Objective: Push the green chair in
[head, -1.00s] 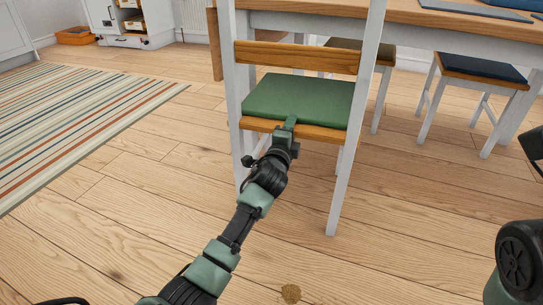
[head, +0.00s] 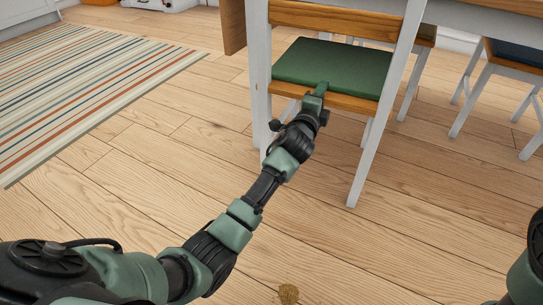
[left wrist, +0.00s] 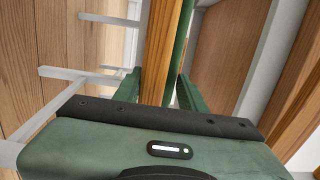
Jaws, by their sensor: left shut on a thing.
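The green chair has a green seat cushion (head: 335,66), a wooden seat edge and white legs and posts. It stands upright, seen from behind, at the white table with a wooden top (head: 487,18). My left gripper (head: 318,92) reaches between the back posts and is shut on the rear seat edge. In the left wrist view, the left gripper's fingers (left wrist: 168,90) lie on either side of the wooden edge (left wrist: 160,50) and green cushion. How far the seat goes under the table is hard to tell. My right gripper is out of view.
A striped rug (head: 90,90) lies on the left. The wooden floor (head: 200,150) around the chair is clear, apart from a small brown spot (head: 288,294).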

